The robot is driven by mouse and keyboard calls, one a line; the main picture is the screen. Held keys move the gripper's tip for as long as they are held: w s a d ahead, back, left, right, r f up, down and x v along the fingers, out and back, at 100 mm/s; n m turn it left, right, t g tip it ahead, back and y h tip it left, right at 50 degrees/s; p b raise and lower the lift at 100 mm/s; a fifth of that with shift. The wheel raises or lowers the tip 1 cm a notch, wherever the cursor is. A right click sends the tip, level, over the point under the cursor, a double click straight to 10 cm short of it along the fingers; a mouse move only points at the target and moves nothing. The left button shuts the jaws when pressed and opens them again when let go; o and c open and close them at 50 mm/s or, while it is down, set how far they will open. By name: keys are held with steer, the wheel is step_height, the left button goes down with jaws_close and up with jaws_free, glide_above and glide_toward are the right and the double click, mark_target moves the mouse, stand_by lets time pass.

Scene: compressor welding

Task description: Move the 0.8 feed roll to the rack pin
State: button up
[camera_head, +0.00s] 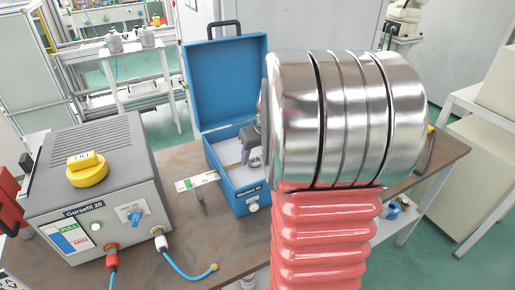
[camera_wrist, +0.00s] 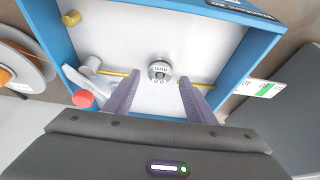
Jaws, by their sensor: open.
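A small silver feed roll (camera_wrist: 160,71) with dark markings, too small to read, sits on the white floor of the open blue case. A grey cylindrical piece (camera_wrist: 92,66) and a red-capped piece (camera_wrist: 83,98) are at the left in the case.
The blue case (camera_head: 226,87) has its lid raised at the back. Some brown bench top (camera_head: 195,240) is clear in front.

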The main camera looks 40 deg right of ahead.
steer(key=shift+x, duration=1.3)
jaws_close()
steer(key=c, duration=0.7)
jaws_free()
jaws_close()
steer(key=shift+r, duration=0.4)
steer(key=shift+r, duration=2.75)
